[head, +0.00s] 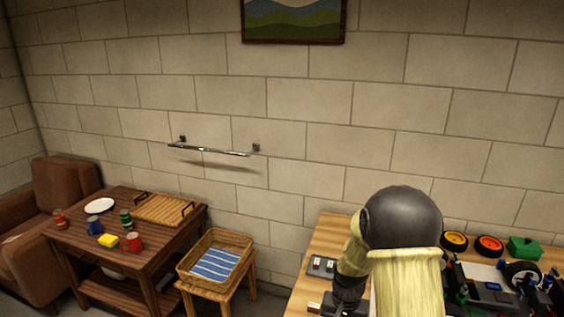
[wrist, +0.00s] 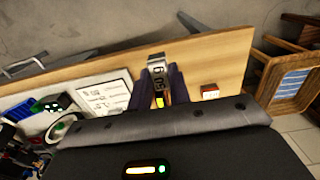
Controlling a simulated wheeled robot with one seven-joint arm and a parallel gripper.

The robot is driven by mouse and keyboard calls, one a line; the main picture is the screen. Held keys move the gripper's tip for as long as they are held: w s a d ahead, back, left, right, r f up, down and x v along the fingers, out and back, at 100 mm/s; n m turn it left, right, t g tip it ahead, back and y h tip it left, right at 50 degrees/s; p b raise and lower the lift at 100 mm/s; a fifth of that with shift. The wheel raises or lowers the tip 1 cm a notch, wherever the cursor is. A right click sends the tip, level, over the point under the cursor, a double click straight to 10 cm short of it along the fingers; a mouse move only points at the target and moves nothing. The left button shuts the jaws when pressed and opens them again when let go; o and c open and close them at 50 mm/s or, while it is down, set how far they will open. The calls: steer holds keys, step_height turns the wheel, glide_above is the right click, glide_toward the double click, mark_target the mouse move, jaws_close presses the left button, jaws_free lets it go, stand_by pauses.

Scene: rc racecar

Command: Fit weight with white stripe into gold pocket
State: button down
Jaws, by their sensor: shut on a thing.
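In the wrist view, my gripper (wrist: 164,88) has its dark fingers shut on a small grey block (wrist: 157,66) with dark lettering, which looks like the weight. It shows beyond the fingertips, over the wooden table. I cannot make out a white stripe on it. A small yellow patch (wrist: 159,101) shows between the fingers, too small to identify. In the head view, my arm hides the fingertips and the held block. I cannot pick out a gold pocket in either view; part of the racecar (head: 490,290) sits at the right, partly behind my arm.
The wooden table (head: 322,240) holds a dark plate with light pieces (head: 321,265), a small red-and-white box (wrist: 210,91), a white printed sheet (wrist: 104,97), yellow (head: 454,241) and orange (head: 489,246) wheels and a green box (head: 525,248). A basket (head: 236,238) stands left, off the table.

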steer(key=shift+w+f+n+p, duration=0.3)
steer(key=shift+w+f+p, duration=0.05)
steer(key=shift+f+p, duration=0.35)
step_height(320, 180, down, 5)
steer(key=n+p, duration=0.2)
steer(key=p, duration=0.2)
steer(key=shift+f, duration=0.1)
steer(key=shift+s+a+f+n, duration=0.1)
steer(key=shift+s+f+n, duration=0.15)
steer(key=shift+f+n, duration=0.25)
steer(key=shift+w+f, duration=0.1)
